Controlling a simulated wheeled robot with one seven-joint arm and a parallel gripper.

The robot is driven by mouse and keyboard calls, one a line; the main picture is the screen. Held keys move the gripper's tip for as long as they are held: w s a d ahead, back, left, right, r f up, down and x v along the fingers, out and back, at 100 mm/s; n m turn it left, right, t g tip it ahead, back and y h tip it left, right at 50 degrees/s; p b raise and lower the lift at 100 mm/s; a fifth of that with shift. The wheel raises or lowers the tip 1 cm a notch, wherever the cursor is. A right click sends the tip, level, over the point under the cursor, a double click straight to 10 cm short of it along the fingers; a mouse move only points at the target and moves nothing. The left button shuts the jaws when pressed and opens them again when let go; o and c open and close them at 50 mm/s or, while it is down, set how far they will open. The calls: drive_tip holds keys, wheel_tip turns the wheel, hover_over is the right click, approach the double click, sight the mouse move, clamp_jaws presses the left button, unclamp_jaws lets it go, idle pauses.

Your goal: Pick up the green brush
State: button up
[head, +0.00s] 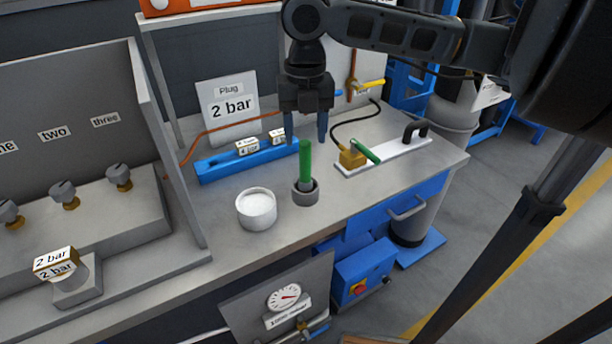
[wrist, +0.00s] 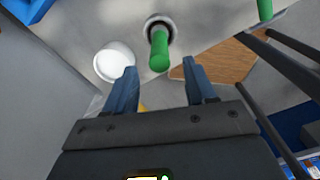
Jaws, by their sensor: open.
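The green brush (head: 305,162) stands upright in a small dark grey round holder (head: 306,194) on the grey bench. In the wrist view its green handle (wrist: 159,50) points toward the camera, ahead of the fingertips and between their lines. My gripper (head: 306,135) is above and just behind the brush in the head view, fingers pointing down. In the wrist view my gripper (wrist: 162,76) is open, with nothing between its two blue-grey fingers. The brush's lower end is hidden inside the holder.
A white round pot (head: 257,208) stands left of the holder. A blue rail (head: 225,168) with labelled blocks lies behind. A white plate (head: 385,155) with a brass block, green lever and black handle lies right. A grey panel (head: 160,150) rises left.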

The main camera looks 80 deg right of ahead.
sight(305, 143)
wheel_tip(305, 143, down, 5)
drive_tip(key=shift+d+f, duration=0.1)
idle(0.3)
clamp_jaws()
idle(0.4)
